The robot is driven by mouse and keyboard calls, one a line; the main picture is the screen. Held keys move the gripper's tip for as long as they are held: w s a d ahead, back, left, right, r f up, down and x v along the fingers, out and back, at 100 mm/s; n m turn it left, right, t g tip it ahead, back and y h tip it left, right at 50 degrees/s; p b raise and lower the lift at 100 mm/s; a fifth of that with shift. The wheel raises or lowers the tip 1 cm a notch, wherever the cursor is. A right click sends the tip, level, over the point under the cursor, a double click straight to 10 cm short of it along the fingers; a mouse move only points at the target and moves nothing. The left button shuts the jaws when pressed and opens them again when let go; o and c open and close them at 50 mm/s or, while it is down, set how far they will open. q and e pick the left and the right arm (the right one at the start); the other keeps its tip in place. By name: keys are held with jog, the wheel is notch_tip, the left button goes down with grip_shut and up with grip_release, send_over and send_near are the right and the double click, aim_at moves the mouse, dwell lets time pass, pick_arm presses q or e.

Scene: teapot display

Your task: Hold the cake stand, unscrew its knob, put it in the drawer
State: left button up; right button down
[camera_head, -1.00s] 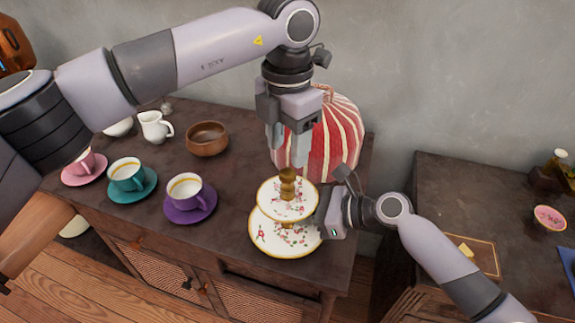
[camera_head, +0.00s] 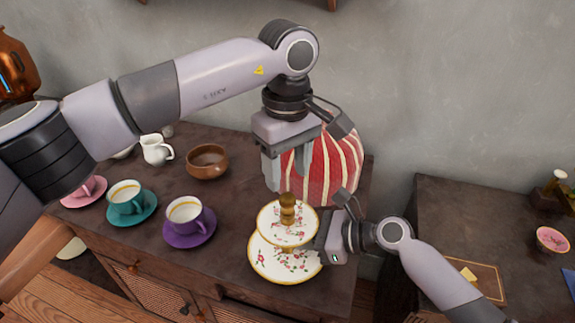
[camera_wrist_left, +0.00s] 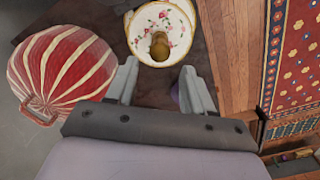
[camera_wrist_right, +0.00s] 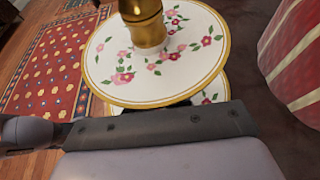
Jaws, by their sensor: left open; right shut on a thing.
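The two-tier cake stand (camera_head: 258,262) is white with a flower pattern and gold rims, near the cabinet's right front corner. Its gold knob (camera_head: 287,210) stands upright at the top centre; it also shows in the left wrist view (camera_wrist_left: 159,46) and the right wrist view (camera_wrist_right: 146,22). My left gripper (camera_head: 285,180) is open and empty, pointing down just above the knob and apart from it. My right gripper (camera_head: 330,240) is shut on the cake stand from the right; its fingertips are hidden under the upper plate. A drawer front (camera_head: 120,263) shows on the cabinet; whether any drawer is open is unclear.
A red-and-white striped, rounded object (camera_head: 335,160) stands close behind the stand. A second dark table (camera_head: 465,215) is at right.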

aim_at(288, 195)
pick_arm(q)
jog(key=m, duration=1.1)
jog(key=shift+f, duration=4.05)
grip_shut()
